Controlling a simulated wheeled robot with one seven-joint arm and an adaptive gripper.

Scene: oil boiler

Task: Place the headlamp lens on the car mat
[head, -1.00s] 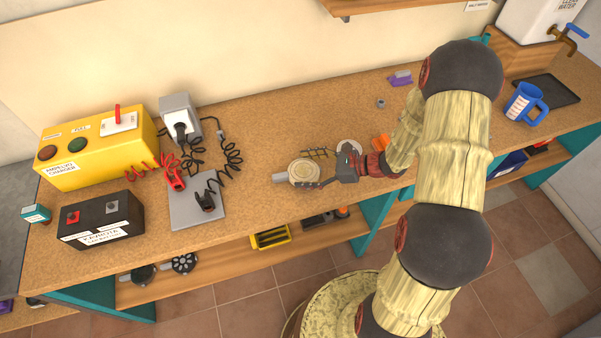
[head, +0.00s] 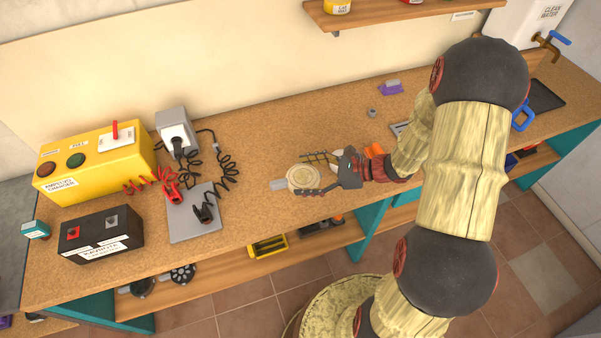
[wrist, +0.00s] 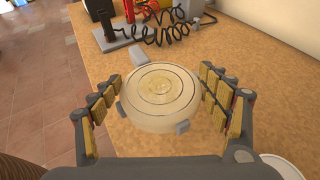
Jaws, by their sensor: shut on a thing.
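The headlamp lens is a round, cream-coloured disc with ring lines and grey tabs (head: 304,178). My gripper (head: 309,190) is shut on it above the front part of the cork-topped bench; its height is hard to judge. In the wrist view the lens (wrist: 160,95) lies face up between my two fingers (wrist: 160,88), which press on its left and right edges. I cannot clearly pick out a car mat. A flat dark sheet or tray (head: 546,95) lies at the bench's far right, partly behind my arm.
Left on the bench (head: 258,140) stand a yellow charger (head: 95,160), a black battery box (head: 100,235) and a grey plate (head: 195,222) with cables and clamps. A shelf (head: 400,15) hangs above.

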